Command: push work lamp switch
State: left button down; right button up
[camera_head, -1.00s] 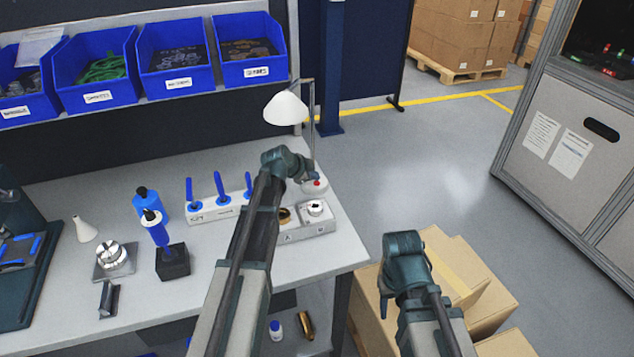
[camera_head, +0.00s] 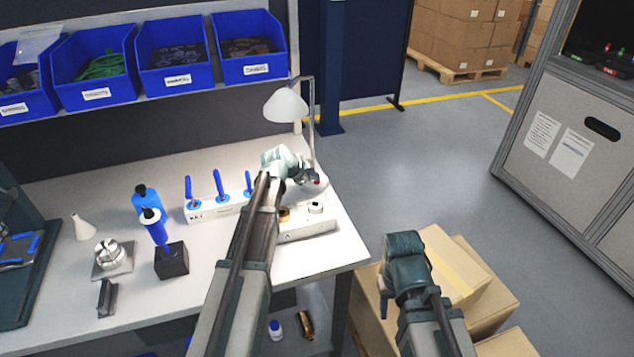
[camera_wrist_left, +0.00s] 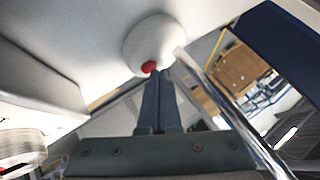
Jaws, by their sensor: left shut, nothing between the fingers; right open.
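The work lamp has a white shade (camera_head: 286,106) on a thin bent post and a round white base (camera_head: 321,188) at the back right of the bench. The lamp is lit and brightens the bench below. Its red switch (camera_head: 317,182) sits on the base, and it also shows in the left wrist view (camera_wrist_left: 149,67). My left gripper (camera_head: 312,180) is shut and empty. In the left wrist view its fingertips (camera_wrist_left: 155,74) are right at the red switch and look to touch it. My right gripper (camera_head: 384,306) is by the cardboard boxes, right of the bench.
A white block with blue-handled tools (camera_head: 215,207) and a grey fixture box (camera_head: 310,229) stand near my left arm. A blue bottle (camera_head: 144,199), a white cone (camera_head: 83,229) and a black block (camera_head: 172,261) are further left. Cardboard boxes (camera_head: 490,300) stand right of the bench.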

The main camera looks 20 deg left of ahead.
dwell(0.3)
pick_arm(q)
jog(key=shift+r+p, duration=0.5)
jog(key=shift+p, duration=0.05)
notch_tip(320, 180, up, 6)
jog(key=p, duration=0.6)
dwell(0.3)
